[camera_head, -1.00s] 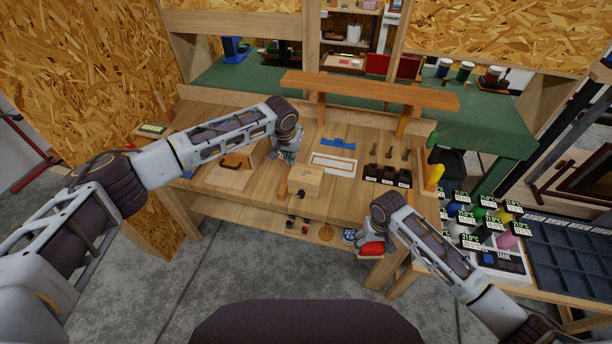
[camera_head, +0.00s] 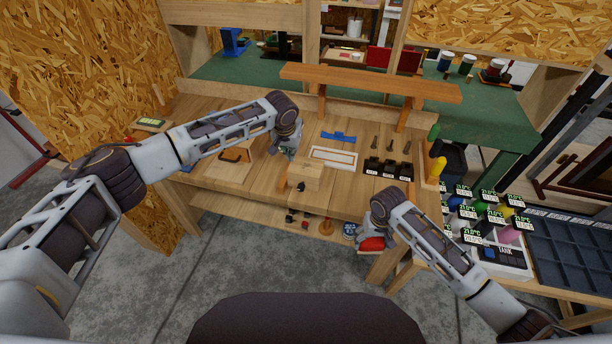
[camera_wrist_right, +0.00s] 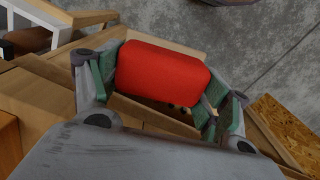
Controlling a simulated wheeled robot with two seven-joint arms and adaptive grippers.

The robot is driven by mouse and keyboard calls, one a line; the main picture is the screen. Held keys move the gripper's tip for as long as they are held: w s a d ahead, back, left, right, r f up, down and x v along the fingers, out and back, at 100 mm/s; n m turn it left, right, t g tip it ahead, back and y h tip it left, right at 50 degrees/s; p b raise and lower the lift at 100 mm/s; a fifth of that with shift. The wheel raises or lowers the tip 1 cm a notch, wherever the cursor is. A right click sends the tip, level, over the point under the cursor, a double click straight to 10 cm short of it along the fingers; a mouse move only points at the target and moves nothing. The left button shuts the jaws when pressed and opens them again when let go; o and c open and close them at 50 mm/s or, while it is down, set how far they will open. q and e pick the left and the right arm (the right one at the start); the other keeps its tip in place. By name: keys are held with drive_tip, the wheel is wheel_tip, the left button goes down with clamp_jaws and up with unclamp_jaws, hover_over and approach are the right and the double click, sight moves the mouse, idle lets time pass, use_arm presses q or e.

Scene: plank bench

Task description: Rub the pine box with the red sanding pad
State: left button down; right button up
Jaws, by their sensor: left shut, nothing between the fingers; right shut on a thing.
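The pine box (camera_head: 307,177) is a small pale wooden block near the front edge of the plank bench. My right gripper (camera_head: 371,236) is shut on the red sanding pad (camera_head: 371,244), in front of the bench and to the right of the box, apart from it. In the right wrist view the red pad (camera_wrist_right: 163,75) sits between the green-lined fingers. My left gripper (camera_head: 285,150) is shut and empty, just behind and left of the box. The arm partly hides its fingers. I cannot tell whether it touches the box.
A white-framed panel (camera_head: 333,158), a blue holder (camera_head: 338,137) and black bins (camera_head: 387,169) lie behind and right of the box. A raised wooden shelf (camera_head: 370,83) spans the back. A board with a dark handle (camera_head: 224,168) lies left. Bottles and labels (camera_head: 485,212) stand right.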

use_arm(q)
drive_tip(key=shift+f+b, duration=1.5)
drive_tip(key=shift+f, duration=0.2)
use_arm(e)
drive_tip(key=shift+f, duration=1.75)
use_arm(q)
drive_tip(key=shift+f, duration=0.5)
use_arm(e)
drive_tip(key=shift+f, duration=0.1)
use_arm(q)
drive_tip(key=shift+r, duration=0.15)
drive_tip(key=shift+r+p, duration=2.9)
drive_tip(key=shift+p, duration=0.35)
use_arm(e)
drive_tip(key=shift+r, duration=3.35)
drive_tip(key=shift+f, duration=0.1)
use_arm(q)
wheel_tip(320, 180, up, 11)
hover_over(293, 165)
drive_tip(key=s+a, duration=0.1)
drive_tip(key=s, duration=0.3)
drive_tip(key=shift+s+r, duration=0.15)
drive_tip(key=shift+r, duration=0.05)
drive_tip(key=shift+s+f, duration=0.1)
drive_tip(key=shift+f, duration=0.05)
